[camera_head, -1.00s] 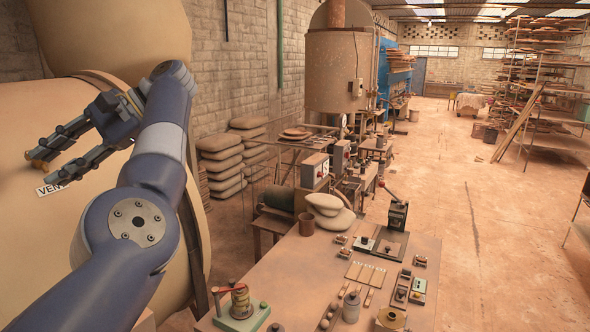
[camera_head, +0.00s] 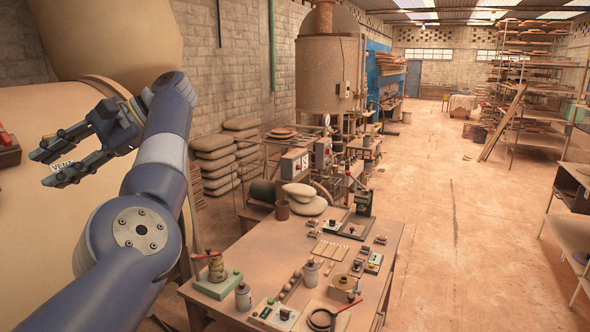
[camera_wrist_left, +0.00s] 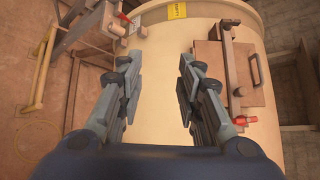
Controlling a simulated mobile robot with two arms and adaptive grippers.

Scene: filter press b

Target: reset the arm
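My left arm rises from the lower left in the head view. Its gripper (camera_head: 58,166) is raised in front of the large beige tank (camera_head: 40,215), with its fingers pointing left. In the left wrist view the two fingers (camera_wrist_left: 158,85) stand wide apart with nothing between them. Beyond them there is the pale tank surface (camera_wrist_left: 165,50). Whether the fingers touch the tank is not clear, but a gap seems to show. My right gripper is in neither view.
A workbench (camera_head: 376,262) with jars, small tools and a green-based device (camera_head: 217,285) stands right of my arm. Stacked sacks (camera_head: 213,165) line the wall. A brown box with a red handle (camera_wrist_left: 222,75) is on the tank. The floor at right (camera_head: 450,220) is clear.

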